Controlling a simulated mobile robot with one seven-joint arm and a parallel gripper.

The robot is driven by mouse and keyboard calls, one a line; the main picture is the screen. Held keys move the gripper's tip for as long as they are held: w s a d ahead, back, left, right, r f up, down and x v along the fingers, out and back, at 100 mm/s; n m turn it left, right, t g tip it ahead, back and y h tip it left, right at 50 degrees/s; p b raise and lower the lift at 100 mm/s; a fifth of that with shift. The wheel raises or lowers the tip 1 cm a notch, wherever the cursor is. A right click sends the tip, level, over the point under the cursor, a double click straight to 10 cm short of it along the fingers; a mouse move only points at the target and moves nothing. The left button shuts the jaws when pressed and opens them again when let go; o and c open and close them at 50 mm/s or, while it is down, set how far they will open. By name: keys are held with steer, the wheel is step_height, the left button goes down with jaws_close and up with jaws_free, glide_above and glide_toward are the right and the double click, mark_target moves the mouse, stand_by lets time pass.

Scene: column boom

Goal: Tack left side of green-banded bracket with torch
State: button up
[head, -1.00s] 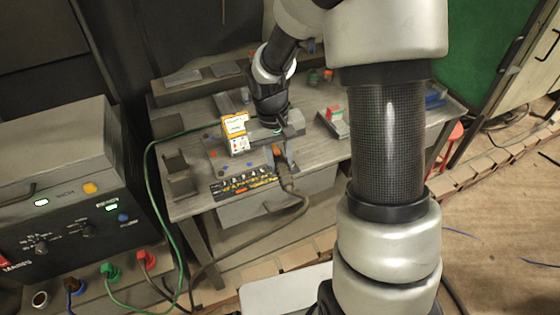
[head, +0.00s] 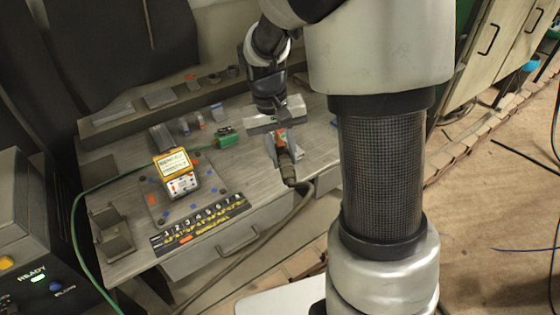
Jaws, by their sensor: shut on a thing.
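The torch (head: 284,158), with an orange section at its top and a dark hose at its lower end, hangs at the right part of the workbench. My gripper (head: 278,124) is shut on the torch's upper part; its wide grey body hides the exact grip. The torch's tip is not clear to see. A grey block stands right behind or beside the torch, and I cannot tell if they touch. I cannot make out a green-banded bracket for sure. A green clamp-like piece (head: 226,137) lies at the end of a green cable, left of my gripper.
A yellow-and-white labelled box (head: 176,172) stands on the bench (head: 128,253) left of the torch. A numbered strip (head: 200,222) lies along the front edge. Small banded parts (head: 200,119) stand behind. A grey angled fixture (head: 112,232) is at far left. The dark hose (head: 285,225) hangs over the front.

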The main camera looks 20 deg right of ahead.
steer(key=shift+w+d+f+b, duration=0.2)
steer(key=shift+w+f+b, duration=0.3)
steer(key=shift+f, duration=0.3)
steer(key=shift+w+d+f+b, duration=0.15)
steer(key=shift+w+f+b, duration=0.3)
steer(key=shift+f, duration=0.3)
steer(key=shift+w+d+f+b, duration=0.2)
steer(key=shift+w+f+b, duration=0.15)
steer(key=shift+f+b, duration=0.35)
steer(key=shift+f, duration=0.25)
steer(key=shift+w+d+f, duration=0.1)
steer(key=shift+w+f, duration=0.15)
steer(key=shift+f, duration=0.15)
stand_by(1.2)
steer(key=shift+s+a+r+p, duration=0.15)
steer(key=shift+s+r+p, duration=0.25)
steer(key=shift+r+p, duration=0.8)
steer(key=shift+s+a+r+p, duration=0.3)
steer(key=shift+r+p, duration=0.45)
steer(key=shift+r, duration=0.9)
steer(key=shift+s+a+r+p, duration=0.1)
steer(key=shift+s+r+p, duration=0.35)
steer(key=shift+r+p, duration=0.75)
steer(key=shift+r+b, duration=0.15)
steer(key=shift+b, duration=0.15)
